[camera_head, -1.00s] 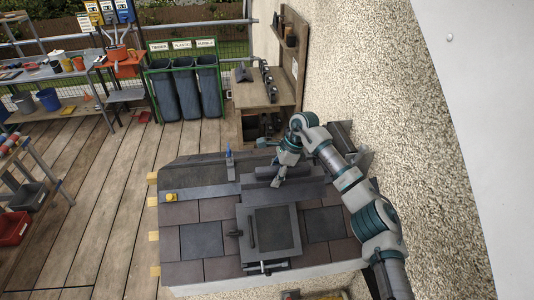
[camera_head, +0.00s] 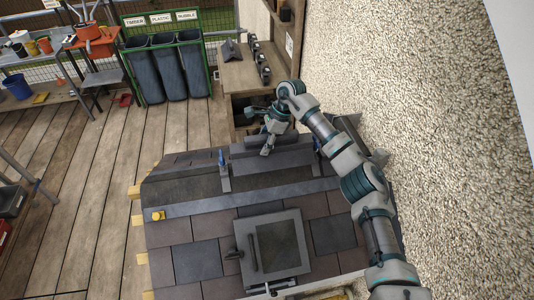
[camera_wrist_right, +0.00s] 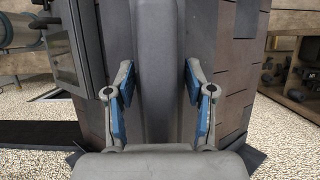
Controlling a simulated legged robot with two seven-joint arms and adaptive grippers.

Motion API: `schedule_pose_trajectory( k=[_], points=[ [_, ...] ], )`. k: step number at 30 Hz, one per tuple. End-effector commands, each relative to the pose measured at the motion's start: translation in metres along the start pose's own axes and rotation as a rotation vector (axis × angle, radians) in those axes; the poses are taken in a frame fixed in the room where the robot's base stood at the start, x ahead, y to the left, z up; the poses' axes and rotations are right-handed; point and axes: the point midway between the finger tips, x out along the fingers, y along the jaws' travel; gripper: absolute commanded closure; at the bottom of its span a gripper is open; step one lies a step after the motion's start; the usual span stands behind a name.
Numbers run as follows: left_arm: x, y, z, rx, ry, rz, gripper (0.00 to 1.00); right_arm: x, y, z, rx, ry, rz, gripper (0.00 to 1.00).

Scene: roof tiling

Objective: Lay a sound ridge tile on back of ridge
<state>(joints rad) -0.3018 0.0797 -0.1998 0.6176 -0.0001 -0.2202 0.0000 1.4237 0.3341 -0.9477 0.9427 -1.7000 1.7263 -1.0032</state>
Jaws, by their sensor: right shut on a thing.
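A long dark grey ridge tile (camera_head: 246,144) lies along the far side of the roof model in the head view. My right gripper (camera_head: 267,150) is shut on it from above. In the right wrist view the grey rounded tile (camera_wrist_right: 156,75) runs between my two blue-padded fingers (camera_wrist_right: 155,103). Whether the tile touches the roof I cannot tell. My left gripper is out of view.
A roof window (camera_head: 278,247) sits in the near tiled slope. A yellow object (camera_head: 158,215) is at the slope's left. A wooden bench (camera_head: 240,82) with several dark pieces stands behind. A pebbled wall (camera_head: 440,130) closes the right.

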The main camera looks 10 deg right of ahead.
Motion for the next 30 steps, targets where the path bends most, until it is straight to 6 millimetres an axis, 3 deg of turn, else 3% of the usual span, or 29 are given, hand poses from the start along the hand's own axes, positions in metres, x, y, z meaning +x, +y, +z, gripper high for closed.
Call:
schedule_pose_trajectory(
  k=[6,21,27,28,30],
  points=[
    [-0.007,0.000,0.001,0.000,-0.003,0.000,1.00,0.031,0.000,-0.013,-0.002,-0.003,0.000,1.00],
    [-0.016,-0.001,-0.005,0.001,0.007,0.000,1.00,0.075,-0.001,-0.031,-0.001,-0.004,0.000,1.00],
    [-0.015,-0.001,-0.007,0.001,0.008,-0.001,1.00,0.077,-0.002,-0.032,-0.003,-0.004,-0.002,1.00],
    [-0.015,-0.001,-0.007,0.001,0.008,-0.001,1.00,0.080,-0.001,-0.034,0.000,-0.001,0.002,0.41],
    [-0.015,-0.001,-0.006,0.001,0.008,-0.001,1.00,0.080,-0.001,-0.034,0.000,-0.001,0.003,0.24]
  ],
)
